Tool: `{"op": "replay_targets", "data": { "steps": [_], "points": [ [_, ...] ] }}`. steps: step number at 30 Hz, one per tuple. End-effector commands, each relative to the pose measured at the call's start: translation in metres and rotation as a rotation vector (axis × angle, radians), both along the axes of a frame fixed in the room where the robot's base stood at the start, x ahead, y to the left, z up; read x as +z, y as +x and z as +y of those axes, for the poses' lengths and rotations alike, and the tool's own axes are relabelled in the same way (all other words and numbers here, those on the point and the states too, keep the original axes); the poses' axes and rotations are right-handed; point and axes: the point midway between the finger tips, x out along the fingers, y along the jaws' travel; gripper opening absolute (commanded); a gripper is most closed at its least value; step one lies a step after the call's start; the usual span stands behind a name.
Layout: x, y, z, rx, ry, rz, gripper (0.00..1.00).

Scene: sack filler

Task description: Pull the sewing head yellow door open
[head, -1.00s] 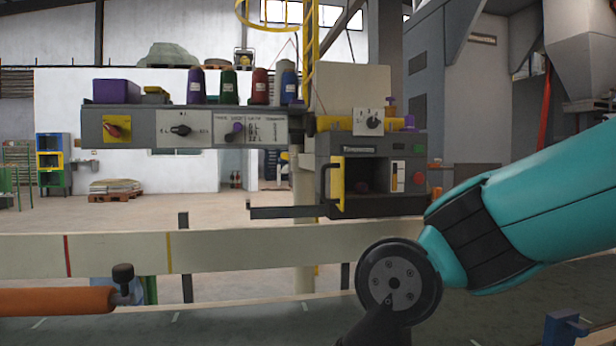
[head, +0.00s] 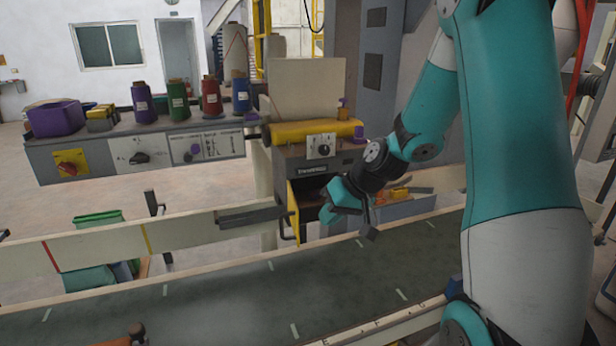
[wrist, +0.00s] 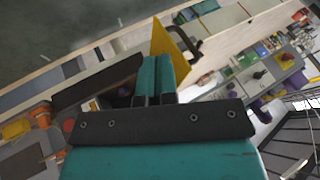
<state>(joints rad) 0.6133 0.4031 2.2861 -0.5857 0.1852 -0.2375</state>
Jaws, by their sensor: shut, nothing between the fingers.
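The sewing head (head: 325,160) is a grey box at the end of the counter, with a dark opening in its front. Its yellow door (head: 294,212) stands swung out at the left of that opening, seen nearly edge-on, with a dark bar handle (head: 285,226) on its left side. My gripper (head: 328,213) is in front of the opening, right of the door, shut and empty. In the wrist view the teal fingers (wrist: 154,62) lie together, close to the door's yellow panel (wrist: 172,47). The handle (wrist: 194,46) shows beyond it. Whether fingers and door touch is unclear.
A conveyor (head: 230,290) with a pale rail (head: 110,245) runs below the sewing head. Thread spools (head: 178,100) and a purple box (head: 55,118) stand on the control counter to the left. A blue-grey bin (head: 405,208) is right of the gripper.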

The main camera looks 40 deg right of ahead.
Motion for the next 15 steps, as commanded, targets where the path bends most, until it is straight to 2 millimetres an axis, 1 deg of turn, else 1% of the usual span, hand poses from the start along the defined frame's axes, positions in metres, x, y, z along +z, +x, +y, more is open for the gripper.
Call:
{"op": "replay_targets", "data": {
  "steps": [1,3,6,10,15],
  "points": [
    [0.023,0.000,-0.016,-0.041,0.006,-0.004,0.00],
    [0.028,0.001,-0.033,-0.078,0.007,-0.016,0.00],
    [0.031,0.000,-0.048,-0.115,0.008,-0.026,0.00],
    [0.028,0.002,-0.056,-0.134,0.009,-0.031,0.00],
    [0.010,0.013,-0.049,-0.132,0.010,-0.029,0.00]
  ]
}}
